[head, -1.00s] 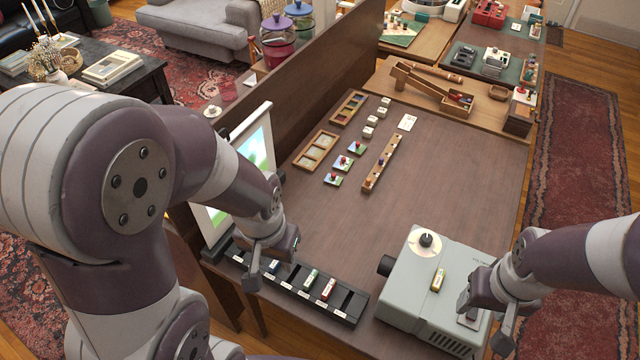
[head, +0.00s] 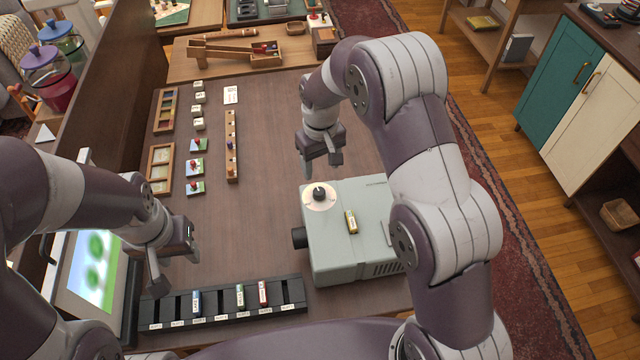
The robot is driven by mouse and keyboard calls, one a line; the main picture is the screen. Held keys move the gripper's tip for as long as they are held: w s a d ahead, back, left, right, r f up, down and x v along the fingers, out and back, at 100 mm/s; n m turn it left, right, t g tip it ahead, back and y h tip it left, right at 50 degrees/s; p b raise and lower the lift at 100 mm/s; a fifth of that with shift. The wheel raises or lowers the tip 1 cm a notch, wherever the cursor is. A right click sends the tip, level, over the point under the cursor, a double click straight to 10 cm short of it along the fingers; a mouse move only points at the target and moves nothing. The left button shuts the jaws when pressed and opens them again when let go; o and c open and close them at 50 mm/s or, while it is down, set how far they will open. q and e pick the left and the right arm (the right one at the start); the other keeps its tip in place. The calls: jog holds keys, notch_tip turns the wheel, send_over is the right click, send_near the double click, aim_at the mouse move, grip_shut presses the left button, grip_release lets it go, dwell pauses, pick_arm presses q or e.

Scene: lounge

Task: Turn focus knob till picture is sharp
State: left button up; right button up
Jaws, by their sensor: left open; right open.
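The grey projector (head: 335,257) stands on the brown table. The black focus knob (head: 319,193) sits on a pale round dial on its top, at the back left corner. The screen (head: 92,275) at the lower left shows a soft-edged picture of green round shapes on pale blue and green; my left arm hides part of it. My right gripper (head: 322,163) is open and empty, pointing down behind the knob in the picture and apart from it. My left gripper (head: 176,268) is open and empty in front of the screen, above the slide rack.
A black slide rack (head: 215,312) with several coloured slides lies along the front edge. A small yellow-labelled piece (head: 351,222) lies on the projector. Wooden trays (head: 160,168), picture blocks (head: 195,167) and a pegged strip (head: 232,145) are at the left. The table's middle is clear.

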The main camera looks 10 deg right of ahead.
aim_at(319, 191)
jog(key=f, duration=0.2)
jog(key=f+p, duration=0.1)
jog(key=f, duration=0.2)
jog(key=w+f, duration=0.1)
jog(key=f, duration=0.2)
jog(key=shift+a+f, duration=0.25)
jog(key=shift+a, duration=0.05)
jog(key=shift+s+f+p, duration=0.1)
jog(key=shift+f+p, duration=0.2)
jog(key=shift+f, duration=0.1)
jog(key=shift+s+d+f, duration=0.2)
jog(key=shift+f, duration=0.1)
jog(key=shift+w, duration=0.1)
jog(key=c, duration=1)
